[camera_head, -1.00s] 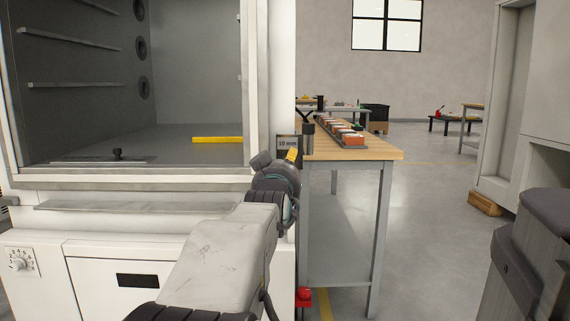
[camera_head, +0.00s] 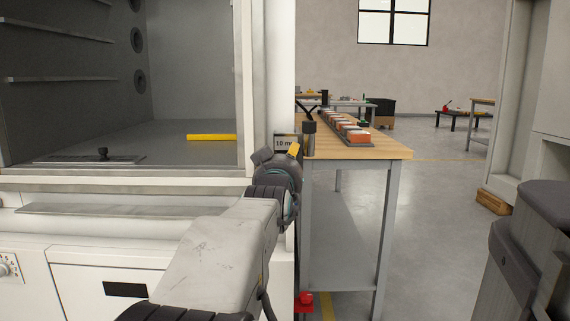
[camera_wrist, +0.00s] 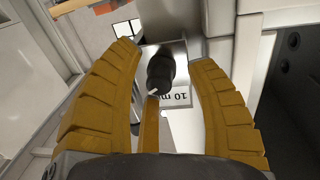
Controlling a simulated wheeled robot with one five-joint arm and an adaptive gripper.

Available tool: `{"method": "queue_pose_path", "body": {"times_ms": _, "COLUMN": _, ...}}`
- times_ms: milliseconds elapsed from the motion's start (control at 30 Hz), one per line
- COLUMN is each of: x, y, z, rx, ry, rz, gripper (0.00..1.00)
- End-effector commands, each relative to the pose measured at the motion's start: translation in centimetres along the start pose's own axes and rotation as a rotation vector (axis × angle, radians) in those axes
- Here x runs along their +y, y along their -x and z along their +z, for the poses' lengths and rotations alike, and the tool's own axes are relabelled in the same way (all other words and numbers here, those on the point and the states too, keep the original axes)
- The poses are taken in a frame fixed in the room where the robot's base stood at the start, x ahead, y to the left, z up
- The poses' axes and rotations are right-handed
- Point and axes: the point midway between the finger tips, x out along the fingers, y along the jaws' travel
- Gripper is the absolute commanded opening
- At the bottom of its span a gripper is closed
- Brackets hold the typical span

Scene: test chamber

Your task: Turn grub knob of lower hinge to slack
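In the wrist view a black knob (camera_wrist: 160,74) with a small white pointer stands on a pale plate (camera_wrist: 178,98) marked "10 mm", seen upside down. In the head view my gripper (camera_head: 293,150) is small, at the right front edge of the white chamber (camera_head: 276,70), just below the label plate (camera_head: 284,140). The hinge itself cannot be made out.
A dark-topped cylinder (camera_head: 309,140) shows beside the plate. A yellow bar (camera_head: 211,137) lies inside the chamber. Open floor (camera_head: 445,215) is at the right.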

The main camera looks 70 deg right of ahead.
Motion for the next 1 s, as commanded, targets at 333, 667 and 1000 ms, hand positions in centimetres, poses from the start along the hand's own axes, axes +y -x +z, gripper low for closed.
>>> {"method": "queue_pose_path", "body": {"times_ms": 333, "x": -0.01, "y": -0.01, "z": 0.00, "rx": 0.000, "ry": 0.000, "rz": 0.000, "gripper": 0.18}}
{"method": "queue_pose_path", "body": {"times_ms": 667, "x": 0.00, "y": -0.02, "z": -0.02, "rx": 0.000, "ry": 0.000, "rz": 0.000, "gripper": 0.00}}
{"method": "queue_pose_path", "body": {"times_ms": 1000, "x": -0.01, "y": -0.03, "z": 0.01, "rx": 0.011, "ry": 0.090, "rz": 0.001, "gripper": 0.00}}
